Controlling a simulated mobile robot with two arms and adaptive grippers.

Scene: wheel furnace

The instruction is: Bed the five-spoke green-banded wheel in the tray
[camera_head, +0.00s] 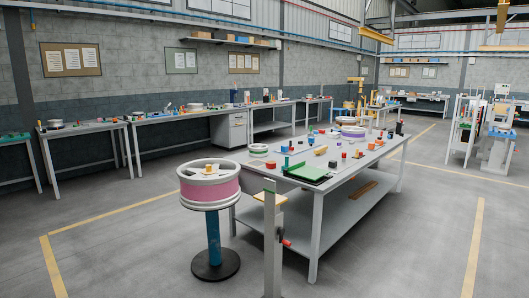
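A small pale wheel with a green band (258,149) lies flat at the far left of the central table; its spokes are too small to count. A green tray-like piece (308,174) lies at the table's near end; I cannot tell for certain that it is the tray. A large wheel with a pink band (209,190) rests on a round pedestal in front of the table. A wheel with a purplish band (353,133) lies farther back on the table. Neither of my grippers is in view.
The grey central table (318,197) carries several small coloured parts. A post stand (270,238) with a red handle stands before its near corner. Workbenches (165,118) line the walls. Machines (498,137) stand at the right. The floor left and right of the table is clear.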

